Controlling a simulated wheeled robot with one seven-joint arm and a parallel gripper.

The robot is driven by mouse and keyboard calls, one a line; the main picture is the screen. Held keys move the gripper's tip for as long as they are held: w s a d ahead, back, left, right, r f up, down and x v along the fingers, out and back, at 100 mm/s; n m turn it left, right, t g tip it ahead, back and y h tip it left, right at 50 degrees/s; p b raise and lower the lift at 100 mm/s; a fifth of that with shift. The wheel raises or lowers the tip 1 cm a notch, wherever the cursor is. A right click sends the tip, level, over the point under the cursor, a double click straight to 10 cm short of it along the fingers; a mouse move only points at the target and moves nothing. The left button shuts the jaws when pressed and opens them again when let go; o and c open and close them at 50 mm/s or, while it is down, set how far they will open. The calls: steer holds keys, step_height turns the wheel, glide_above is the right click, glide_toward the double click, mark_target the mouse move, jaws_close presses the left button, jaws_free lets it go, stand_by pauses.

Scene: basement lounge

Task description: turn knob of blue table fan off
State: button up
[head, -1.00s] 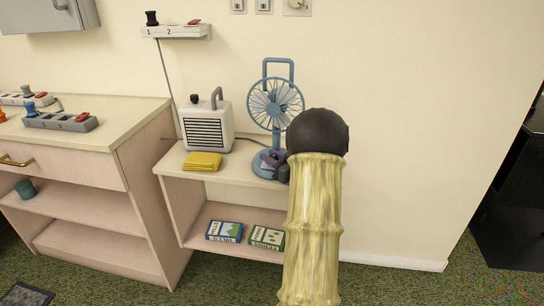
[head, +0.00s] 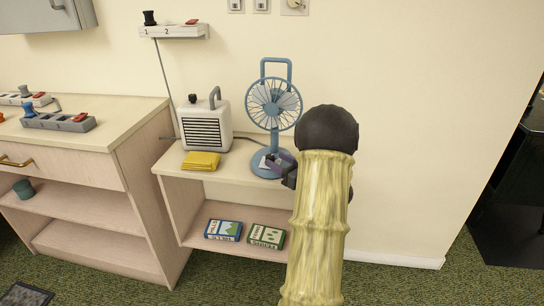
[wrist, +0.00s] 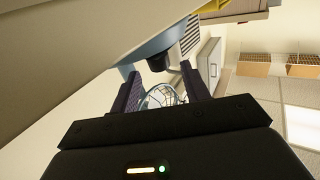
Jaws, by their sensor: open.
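The blue table fan (head: 273,103) stands upright on the low shelf unit, with its round base (head: 262,170) near the front right of the top. My gripper (head: 279,160) is at the right side of the base and partly hides it; my dark wrist and pale yellow arm are right of the fan. In the wrist view, my gripper (wrist: 159,72) is open. A dark round knob (wrist: 158,63) on the light blue fan base (wrist: 152,45) shows between the fingertips, apart from both as far as I can see. The knob's setting cannot be read.
A white heater-like box (head: 205,124) and a folded yellow cloth (head: 201,161) sit left of the fan on the shelf unit (head: 222,175). Two boxes lie on its lower shelf. A counter with switch blocks (head: 58,122) stands left.

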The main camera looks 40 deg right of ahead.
steer(key=s+d+p, duration=0.1)
steer(key=s, duration=1.2)
steer(key=shift+d+p, duration=0.3)
steer(key=shift+p, duration=0.1)
